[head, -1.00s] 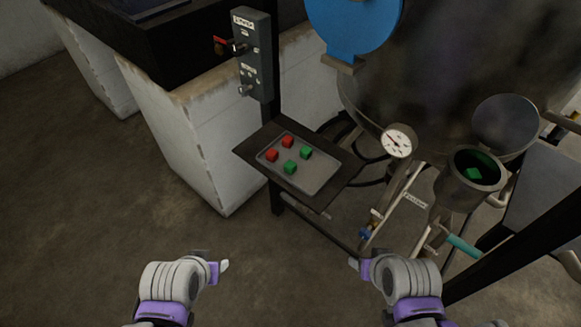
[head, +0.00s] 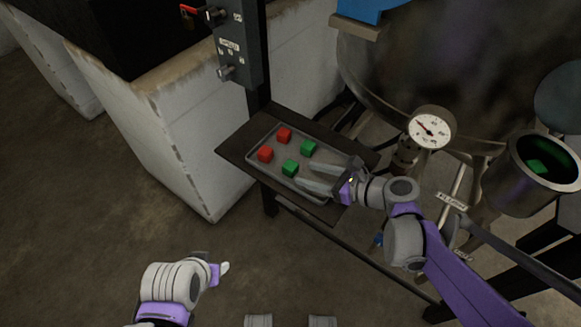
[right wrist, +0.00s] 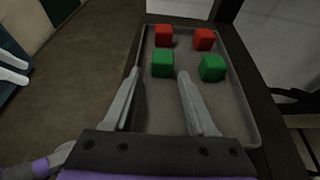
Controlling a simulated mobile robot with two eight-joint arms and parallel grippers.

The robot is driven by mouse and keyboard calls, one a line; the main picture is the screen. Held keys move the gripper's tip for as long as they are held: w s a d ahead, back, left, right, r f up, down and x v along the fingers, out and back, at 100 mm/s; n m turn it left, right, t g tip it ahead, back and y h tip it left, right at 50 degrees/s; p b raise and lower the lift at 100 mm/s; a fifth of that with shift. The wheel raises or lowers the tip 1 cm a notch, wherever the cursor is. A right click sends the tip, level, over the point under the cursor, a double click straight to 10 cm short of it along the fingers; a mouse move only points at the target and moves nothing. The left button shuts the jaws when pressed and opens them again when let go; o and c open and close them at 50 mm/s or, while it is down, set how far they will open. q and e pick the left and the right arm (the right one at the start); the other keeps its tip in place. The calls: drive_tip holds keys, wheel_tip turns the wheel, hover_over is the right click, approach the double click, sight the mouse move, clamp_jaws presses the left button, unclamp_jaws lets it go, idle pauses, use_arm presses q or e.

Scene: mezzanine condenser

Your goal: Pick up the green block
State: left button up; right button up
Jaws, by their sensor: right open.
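Two green blocks lie on a grey tray (head: 322,187), the nearer one (head: 290,168) and the farther one (head: 308,147). My right gripper (head: 303,176) is open and reaches over the tray from the right. In the right wrist view, the nearer green block (right wrist: 162,63) sits just ahead of the gap between the fingertips (right wrist: 159,75). The farther green block (right wrist: 212,68) is to the right, outside the fingers. I cannot tell whether a finger touches a block. My left gripper (head: 222,269) is low over the floor, away from the tray; its jaw opening is unclear.
Two red blocks, one (head: 284,134) behind the other (head: 265,154), share the tray. The tray rests on a dark shelf (head: 237,152) under a control box (head: 238,42). A gauge (head: 432,127) and a metal pot (head: 520,185) with something green inside stand to the right.

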sight(296, 168)
drive_tip(key=b+x, duration=0.1)
drive_tip(key=x, duration=0.6)
drive_tip(key=shift+w+r, duration=0.1)
drive_tip(key=shift+w, duration=0.2)
clamp_jaws()
